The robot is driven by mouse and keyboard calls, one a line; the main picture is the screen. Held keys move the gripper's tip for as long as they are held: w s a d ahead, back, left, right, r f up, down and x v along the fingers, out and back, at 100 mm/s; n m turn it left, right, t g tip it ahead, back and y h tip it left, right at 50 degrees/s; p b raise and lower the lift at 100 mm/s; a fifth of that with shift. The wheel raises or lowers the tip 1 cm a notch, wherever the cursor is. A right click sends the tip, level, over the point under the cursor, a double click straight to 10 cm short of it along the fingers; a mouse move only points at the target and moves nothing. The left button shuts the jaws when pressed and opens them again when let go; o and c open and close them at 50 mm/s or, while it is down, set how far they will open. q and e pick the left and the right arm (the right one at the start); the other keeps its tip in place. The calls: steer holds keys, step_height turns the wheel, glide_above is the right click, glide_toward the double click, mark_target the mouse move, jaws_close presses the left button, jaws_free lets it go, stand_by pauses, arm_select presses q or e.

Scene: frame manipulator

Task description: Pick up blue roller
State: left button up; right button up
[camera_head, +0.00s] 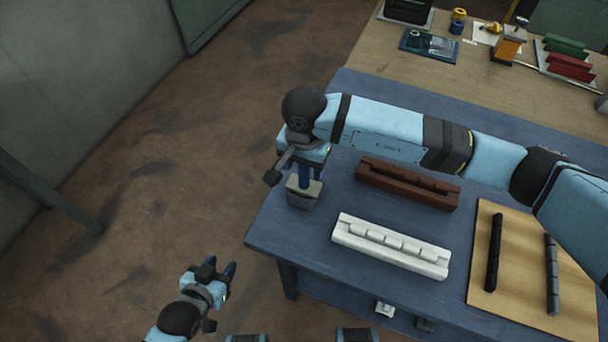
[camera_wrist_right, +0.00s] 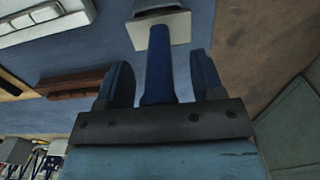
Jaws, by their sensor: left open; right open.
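The blue roller (camera_head: 304,173) stands upright at the left corner of the blue table, in a small grey holder (camera_head: 303,197). My right gripper (camera_head: 307,158) is directly above it, reaching down. In the right wrist view the roller's blue shaft (camera_wrist_right: 158,68) lies between the two open fingers of my right gripper (camera_wrist_right: 160,62), with a visible gap on each side. The far end of the roller meets the pale holder plate (camera_wrist_right: 180,30). My left gripper (camera_head: 218,274) is open and empty, away from the table at the lower left.
On the blue table (camera_head: 285,245) are a brown slotted block (camera_head: 408,185), a white slotted block (camera_head: 390,246) and a wooden board (camera_head: 522,280) with two black bars. A wooden bench (camera_head: 480,95) behind holds small tools. The floor to the left is clear.

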steer(key=shift+c, duration=0.3)
jaws_close()
steer(key=shift+r, duration=0.15)
